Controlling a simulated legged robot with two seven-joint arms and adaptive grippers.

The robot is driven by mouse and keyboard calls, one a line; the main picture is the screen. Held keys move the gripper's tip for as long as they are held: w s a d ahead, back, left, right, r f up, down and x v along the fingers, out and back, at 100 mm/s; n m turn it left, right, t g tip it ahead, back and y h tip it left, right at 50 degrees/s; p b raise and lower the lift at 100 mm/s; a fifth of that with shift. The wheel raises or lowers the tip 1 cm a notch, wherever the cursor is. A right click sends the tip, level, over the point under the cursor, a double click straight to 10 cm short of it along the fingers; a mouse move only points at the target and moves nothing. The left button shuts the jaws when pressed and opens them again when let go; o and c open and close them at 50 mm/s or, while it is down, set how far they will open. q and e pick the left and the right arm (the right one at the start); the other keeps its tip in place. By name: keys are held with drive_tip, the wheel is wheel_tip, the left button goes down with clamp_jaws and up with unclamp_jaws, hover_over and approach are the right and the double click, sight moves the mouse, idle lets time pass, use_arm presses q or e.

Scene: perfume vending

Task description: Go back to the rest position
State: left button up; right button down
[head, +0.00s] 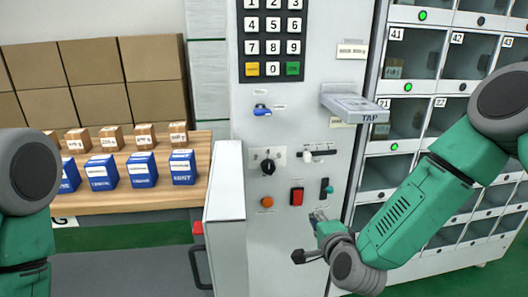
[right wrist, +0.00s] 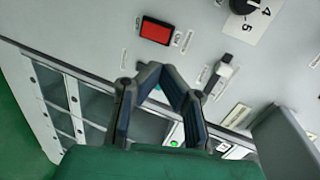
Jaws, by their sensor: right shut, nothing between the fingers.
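My right gripper (head: 317,218) is in front of the lower part of the grey control panel (head: 275,228), below the red rocker switch (head: 297,196) and the green-topped switch (head: 326,186). In the right wrist view its fingers (right wrist: 161,70) converge with nothing held between them. The red switch (right wrist: 155,31) shows beyond the fingertips there. I cannot tell whether the fingertips touch the panel. Part of my left arm (head: 27,200) shows at the left edge of the head view; its gripper is out of view.
A keypad (head: 272,40), black knob (head: 267,166), orange button (head: 267,202) and protruding TAP shelf (head: 352,105) are on the machine. Numbered lockers (head: 405,120) stand right. Blue and brown boxes (head: 142,168) stand on a wooden counter (head: 110,203) left, with cartons (head: 100,75) behind.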

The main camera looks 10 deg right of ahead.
drive_tip(key=s+f+n+g+y, duration=0.1)
drive_tip(key=s+f+n+g, duration=0.75)
drive_tip(key=s+f, duration=0.8)
drive_tip(key=s+d+n+g+h, duration=0.1)
drive_tip(key=s+d+n, duration=0.3)
drive_tip(key=s, duration=0.6)
drive_tip(key=s+d+f+n+g+h+p, duration=0.1)
drive_tip(key=s+d+n+g, duration=0.3)
drive_tip(key=s, duration=0.7)
drive_tip(key=shift+s+d+f+n+g+p, duration=0.15)
drive_tip(key=shift+s+d+n+g+p, duration=0.15)
drive_tip(key=shift+d+n+g, duration=0.1)
drive_tip(key=shift+w, duration=0.15)
